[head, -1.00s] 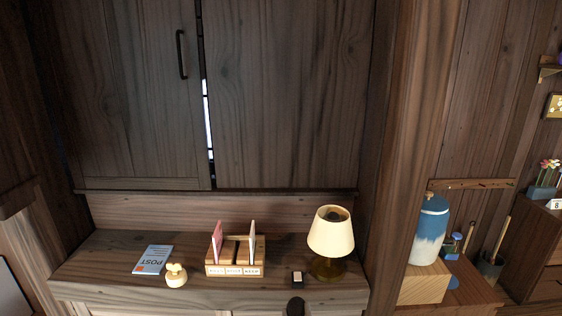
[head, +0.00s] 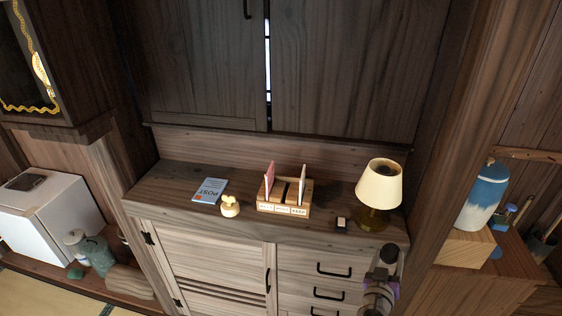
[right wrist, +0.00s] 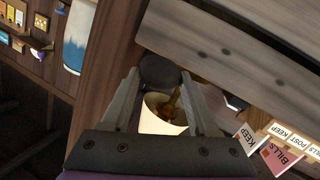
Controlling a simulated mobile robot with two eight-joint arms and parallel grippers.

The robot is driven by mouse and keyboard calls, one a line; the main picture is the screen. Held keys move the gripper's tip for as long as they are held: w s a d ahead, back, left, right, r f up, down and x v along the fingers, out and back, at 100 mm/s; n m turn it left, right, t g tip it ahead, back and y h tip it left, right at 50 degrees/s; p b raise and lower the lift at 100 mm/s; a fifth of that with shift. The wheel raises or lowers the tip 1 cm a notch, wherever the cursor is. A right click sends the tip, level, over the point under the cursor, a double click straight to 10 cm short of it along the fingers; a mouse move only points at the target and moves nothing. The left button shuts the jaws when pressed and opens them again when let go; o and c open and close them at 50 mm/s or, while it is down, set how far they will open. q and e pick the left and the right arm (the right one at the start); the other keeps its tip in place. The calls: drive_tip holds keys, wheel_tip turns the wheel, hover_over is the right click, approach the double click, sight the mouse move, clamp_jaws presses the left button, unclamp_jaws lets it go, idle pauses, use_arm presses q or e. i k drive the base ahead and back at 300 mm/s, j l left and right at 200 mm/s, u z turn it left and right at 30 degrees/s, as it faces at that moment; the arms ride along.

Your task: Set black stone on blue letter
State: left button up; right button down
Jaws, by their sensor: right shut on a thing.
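The blue letter (head: 209,190), marked POST, lies flat on the left part of the cabinet top. My right gripper (head: 386,268) is in front of the cabinet's right side, below the lamp. It is shut on the dark, rounded black stone (head: 389,253). In the right wrist view the black stone (right wrist: 160,71) sits between the fingertips of the right gripper (right wrist: 162,82). The stone is well to the right of the letter and apart from it. My left gripper is not in view.
A small cream ornament (head: 230,206) stands beside the letter. A wooden letter rack (head: 284,208) is in the middle, with a small dark box (head: 342,224) and a lamp (head: 380,188) to its right. A blue-and-white jar (head: 482,197) stands beyond the post.

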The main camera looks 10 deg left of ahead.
sight(206, 196)
drive_tip(key=j+u, duration=0.25)
drive_tip(key=j, duration=0.8)
drive_tip(key=j+u, duration=0.25)
drive_tip(key=j, duration=0.8)
drive_tip(key=i+l, duration=0.1)
drive_tip(key=i, duration=0.25)
